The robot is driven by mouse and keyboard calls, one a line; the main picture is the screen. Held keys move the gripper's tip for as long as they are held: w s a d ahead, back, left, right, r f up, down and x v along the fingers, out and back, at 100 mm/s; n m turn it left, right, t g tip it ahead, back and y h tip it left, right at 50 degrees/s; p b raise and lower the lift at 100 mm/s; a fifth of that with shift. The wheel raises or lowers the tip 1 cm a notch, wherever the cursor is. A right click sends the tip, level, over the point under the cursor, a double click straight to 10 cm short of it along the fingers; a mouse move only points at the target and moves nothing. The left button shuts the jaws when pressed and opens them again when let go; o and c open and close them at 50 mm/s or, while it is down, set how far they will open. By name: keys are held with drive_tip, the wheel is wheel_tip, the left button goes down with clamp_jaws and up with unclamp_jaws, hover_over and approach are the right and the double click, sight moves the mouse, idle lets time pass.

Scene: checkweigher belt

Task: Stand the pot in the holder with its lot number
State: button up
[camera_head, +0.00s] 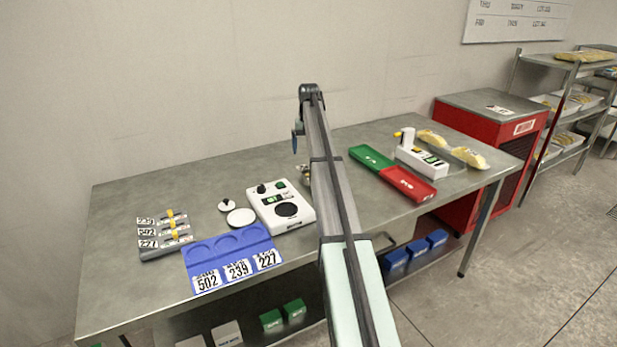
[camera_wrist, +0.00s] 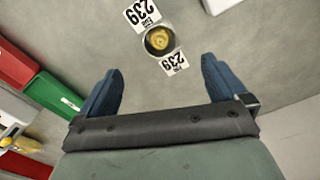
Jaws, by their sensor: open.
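The pot (camera_wrist: 158,41) is a small round metal cup with something yellow inside, seen from above in the wrist view. Two white labels reading 239 show at opposite sides of it. In the head view the pot (camera_head: 305,174) is mostly hidden behind my arm. My gripper (camera_wrist: 161,72) is open and empty; the pot lies ahead of the gap between its fingers, apart from both. In the head view my gripper (camera_head: 298,141) is partly seen beside the arm. The blue holder (camera_head: 216,250) at the front left has three round recesses, labelled 502, 239 and 227, with no pot in them.
A white scale (camera_head: 283,206) stands right of the holder, with a white disc (camera_head: 241,218) and a small knobbed piece (camera_head: 226,205) nearby. A rack (camera_head: 160,251) with numbered tags is at left. Green (camera_head: 370,157) and red (camera_head: 408,184) trays lie right of my arm.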

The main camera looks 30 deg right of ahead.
drive_tip(key=s+a+f, duration=0.2)
drive_tip(key=s, duration=0.2)
drive_tip(key=s+a+f+t, duration=0.1)
drive_tip(key=s+a+f, duration=0.1)
drive_tip(key=s, duration=0.2)
drive_tip(key=s+a+f+t+h, duration=0.1)
drive_tip(key=s+f, duration=0.1)
drive_tip(key=s, duration=0.2)
drive_tip(key=shift+s+a+f, duration=0.15)
drive_tip(key=shift+a, duration=0.25)
drive_tip(key=shift+s+a+t+h, duration=0.1)
drive_tip(key=shift+s+t+h, duration=0.2)
drive_tip(key=shift+t, duration=0.5)
drive_tip(key=t, duration=0.1)
drive_tip(key=t+h, duration=0.2)
drive_tip(key=t, duration=0.2)
approach(307, 174)
drive_tip(key=x, duration=0.9)
drive_tip(key=shift+w, duration=0.45)
drive_tip(key=shift+c, duration=0.2)
